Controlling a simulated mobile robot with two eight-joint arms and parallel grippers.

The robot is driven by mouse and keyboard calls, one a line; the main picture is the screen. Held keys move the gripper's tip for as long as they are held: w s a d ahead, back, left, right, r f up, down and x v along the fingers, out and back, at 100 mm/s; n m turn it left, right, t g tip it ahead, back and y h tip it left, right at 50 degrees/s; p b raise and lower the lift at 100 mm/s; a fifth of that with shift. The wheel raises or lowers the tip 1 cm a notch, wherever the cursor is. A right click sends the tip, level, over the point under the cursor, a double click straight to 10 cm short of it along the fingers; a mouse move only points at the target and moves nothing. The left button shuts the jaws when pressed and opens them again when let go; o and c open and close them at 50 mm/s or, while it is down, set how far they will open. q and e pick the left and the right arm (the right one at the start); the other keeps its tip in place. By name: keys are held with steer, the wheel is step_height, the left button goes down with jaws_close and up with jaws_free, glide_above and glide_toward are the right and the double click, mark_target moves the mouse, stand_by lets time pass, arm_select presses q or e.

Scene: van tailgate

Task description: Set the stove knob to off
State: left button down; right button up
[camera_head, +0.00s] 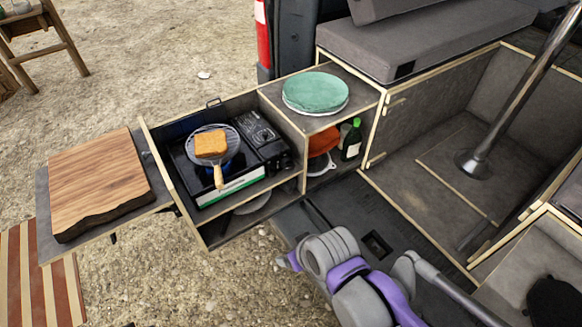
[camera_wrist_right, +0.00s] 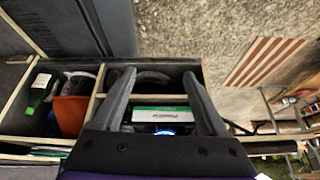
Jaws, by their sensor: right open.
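A black camping stove (camera_head: 262,135) with a white and green front sits in the pulled-out drawer. Blue flame shows under the pan on it. A small dark knob (camera_head: 286,162) seems to be at the stove's right front; its setting is too small to tell. In the right wrist view, the stove's green and white front (camera_wrist_right: 160,114) and a blue glow show between the fingers of my right gripper (camera_wrist_right: 160,90). The gripper is open and empty, apart from the stove. My right arm comes in at the bottom of the head view. My left gripper is out of view.
A round pan with toast (camera_head: 211,144) sits over the burner, its wooden handle (camera_head: 240,178) towards the front. A wooden board (camera_head: 98,182) lies on the side shelf. A green-topped round item (camera_head: 316,92) sits on the cabinet, above a green bottle (camera_head: 352,140) and an orange item (camera_head: 322,140).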

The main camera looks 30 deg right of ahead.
steer(key=w+f+y+b, duration=0.2)
steer(key=w, duration=0.3)
steer(key=m+t+y+b, duration=0.1)
steer(key=m+t+b, duration=0.1)
steer(key=t+b, duration=0.45)
glide_toward(291, 166)
steer(key=shift+t, duration=0.85)
steer(key=x, duration=0.3)
steer(key=f+x, duration=0.1)
steer(key=x, duration=0.2)
steer(key=p+x, duration=0.1)
steer(key=x, duration=0.1)
steer(key=shift+w+a+f, duration=0.1)
steer(key=shift+f, duration=0.3)
steer(key=shift+c, duration=0.3)
jaws_close()
